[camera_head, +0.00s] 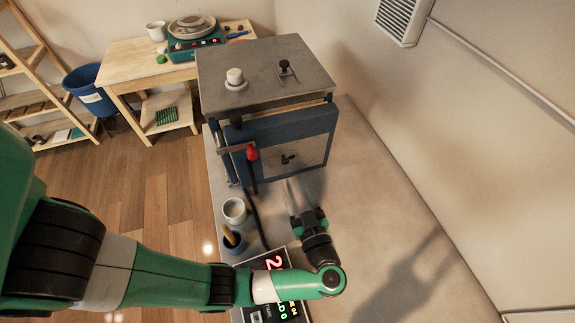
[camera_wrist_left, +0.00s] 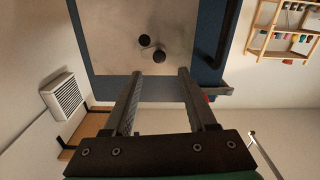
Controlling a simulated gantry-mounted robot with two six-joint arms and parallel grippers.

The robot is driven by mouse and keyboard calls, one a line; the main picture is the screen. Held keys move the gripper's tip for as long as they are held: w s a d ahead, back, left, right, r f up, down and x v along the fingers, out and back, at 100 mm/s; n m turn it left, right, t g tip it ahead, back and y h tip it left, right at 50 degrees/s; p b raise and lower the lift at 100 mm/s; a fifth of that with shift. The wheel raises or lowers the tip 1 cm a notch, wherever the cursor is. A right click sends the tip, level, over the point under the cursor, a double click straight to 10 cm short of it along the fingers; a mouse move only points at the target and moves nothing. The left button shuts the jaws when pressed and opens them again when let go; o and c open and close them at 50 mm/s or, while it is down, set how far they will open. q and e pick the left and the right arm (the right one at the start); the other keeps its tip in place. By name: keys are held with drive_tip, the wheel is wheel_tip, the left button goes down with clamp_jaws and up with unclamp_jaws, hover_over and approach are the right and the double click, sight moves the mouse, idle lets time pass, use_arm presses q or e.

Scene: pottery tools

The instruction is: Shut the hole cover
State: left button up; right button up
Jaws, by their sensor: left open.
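The kiln (camera_head: 265,67) has a blue-framed door with a grey panel (camera_head: 310,150). On the panel is a small dark fitting (camera_head: 288,159), which I take for the hole cover and its hole. In the left wrist view it shows as two dark round parts (camera_wrist_left: 159,56) close together, joined by a thin piece; which one is the cover is not clear. My left gripper (camera_head: 298,188) is open and empty in front of the door, its fingers pointing at the panel. In the left wrist view its fingertips (camera_wrist_left: 160,76) are just below the fitting. My right gripper is not in view.
A red-tipped handle (camera_head: 252,153) sticks out at the door's left side. A white cup (camera_head: 235,210), a dark blue pot (camera_head: 232,241) and a lit display box (camera_head: 270,287) stand left of my gripper. The grey tabletop (camera_head: 375,190) is clear to the right.

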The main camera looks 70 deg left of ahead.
sight(286, 163)
use_arm(q)
drive_tip(key=a, duration=0.7)
drive_tip(key=shift+w+a, duration=0.25)
drive_tip(key=shift+a, duration=0.1)
clamp_jaws()
